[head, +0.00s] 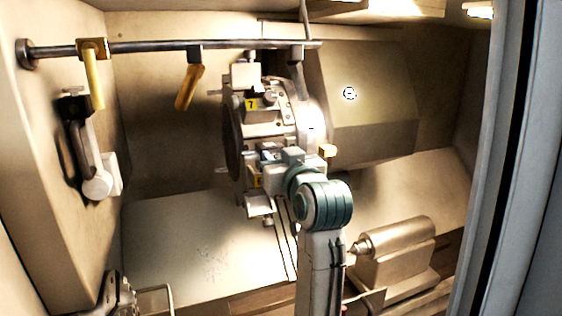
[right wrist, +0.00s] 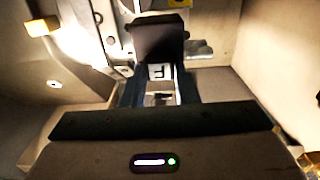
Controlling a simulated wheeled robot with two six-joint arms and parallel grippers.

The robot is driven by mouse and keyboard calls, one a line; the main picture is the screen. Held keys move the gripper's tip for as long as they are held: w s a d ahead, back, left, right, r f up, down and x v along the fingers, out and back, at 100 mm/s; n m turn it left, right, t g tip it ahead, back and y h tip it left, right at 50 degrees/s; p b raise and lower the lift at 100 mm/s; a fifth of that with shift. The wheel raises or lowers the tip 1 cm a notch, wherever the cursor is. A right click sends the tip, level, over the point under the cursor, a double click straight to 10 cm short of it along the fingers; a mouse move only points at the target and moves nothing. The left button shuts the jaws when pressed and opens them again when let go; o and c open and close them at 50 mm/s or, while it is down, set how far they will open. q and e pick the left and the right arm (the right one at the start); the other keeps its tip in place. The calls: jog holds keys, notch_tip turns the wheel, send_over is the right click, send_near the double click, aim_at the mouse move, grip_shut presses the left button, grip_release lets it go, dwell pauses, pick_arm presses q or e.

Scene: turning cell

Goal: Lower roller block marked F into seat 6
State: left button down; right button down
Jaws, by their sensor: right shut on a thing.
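My right gripper (head: 270,158) is at the near face of the round tool turret (head: 232,135), with its arm rising from below. In the right wrist view the gripper (right wrist: 160,92) is shut on a block with a pale face marked F (right wrist: 160,71), between two dark fingers. In the head view the block is largely hidden by the gripper and wrist. A small yellow plate (head: 257,181) shows just below the gripper; its digit is hard to read. Seat 6 itself is not clearly visible, and I cannot tell whether the block touches it.
A yellow plate marked 7 (head: 250,104) sits higher on the turret, beside a tool holder (head: 245,73). A rail (head: 150,46) with yellow handles crosses above. A tailstock (head: 395,247) stands lower right, and a jointed arm (head: 92,160) hangs on the left wall.

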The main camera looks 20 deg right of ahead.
jog(key=shift+w, duration=1.5)
jog(key=shift+f+b, duration=0.45)
jog(key=shift+f, duration=0.35)
jog(key=shift+w+f, duration=0.1)
jog(key=shift+f, duration=0.45)
